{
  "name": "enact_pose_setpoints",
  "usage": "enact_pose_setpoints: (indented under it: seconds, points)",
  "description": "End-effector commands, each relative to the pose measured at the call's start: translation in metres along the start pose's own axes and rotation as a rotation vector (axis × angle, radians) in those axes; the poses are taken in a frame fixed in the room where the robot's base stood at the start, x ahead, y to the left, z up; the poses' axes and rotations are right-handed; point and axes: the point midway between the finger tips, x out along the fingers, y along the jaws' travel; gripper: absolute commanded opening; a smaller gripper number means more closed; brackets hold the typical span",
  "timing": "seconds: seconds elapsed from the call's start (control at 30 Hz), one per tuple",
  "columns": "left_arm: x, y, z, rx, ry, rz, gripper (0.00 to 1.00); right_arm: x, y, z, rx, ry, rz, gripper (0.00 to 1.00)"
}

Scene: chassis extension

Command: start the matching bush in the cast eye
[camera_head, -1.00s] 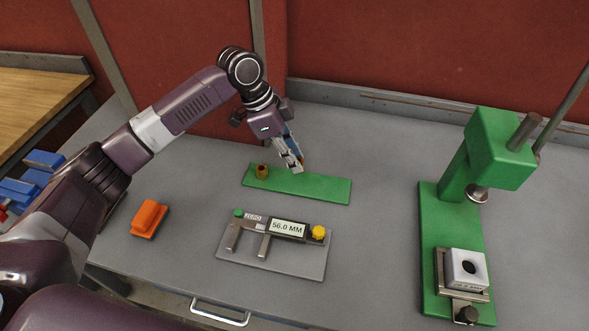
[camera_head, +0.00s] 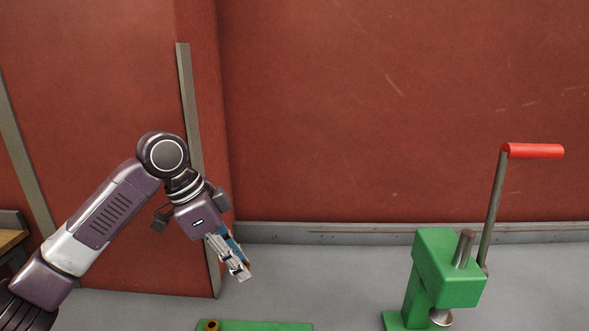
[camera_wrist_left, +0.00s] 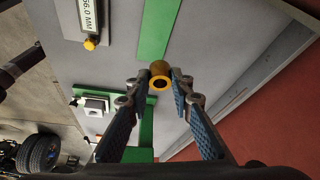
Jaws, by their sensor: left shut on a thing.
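My left gripper (camera_head: 241,272) is shut on a brass bush (camera_wrist_left: 160,77), a short yellow ring with a dark bore, held between the fingertips in the left wrist view. The bush does not show clearly in the head view. My right gripper is not in view.
The green press (camera_head: 448,268) with its ram and red-handled lever (camera_head: 533,151) stands at the right. A red wall (camera_head: 400,100) rises behind the grey bench. The gauge display (camera_wrist_left: 90,13) shows in the left wrist view.

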Motion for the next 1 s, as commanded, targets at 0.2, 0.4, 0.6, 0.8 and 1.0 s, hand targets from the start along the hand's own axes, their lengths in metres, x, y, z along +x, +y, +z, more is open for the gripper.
enact_pose_setpoints:
  seconds: [0.2,0.4,0.6,0.8,1.0]
  points:
    - [0.009,0.012,0.028,-0.25,-0.002,-0.108,0.0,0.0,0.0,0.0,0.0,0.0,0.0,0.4]
    - [0.018,0.027,0.051,-0.496,-0.001,-0.211,0.0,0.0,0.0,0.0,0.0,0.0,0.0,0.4]
    - [0.024,0.045,0.073,-0.73,0.0,-0.309,0.0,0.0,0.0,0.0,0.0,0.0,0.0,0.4]
    - [0.029,0.065,0.092,-0.949,0.001,-0.398,0.0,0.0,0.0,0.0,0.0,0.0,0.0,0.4]
    - [0.032,0.082,0.105,-1.103,0.001,-0.46,0.0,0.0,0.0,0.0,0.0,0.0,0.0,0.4]
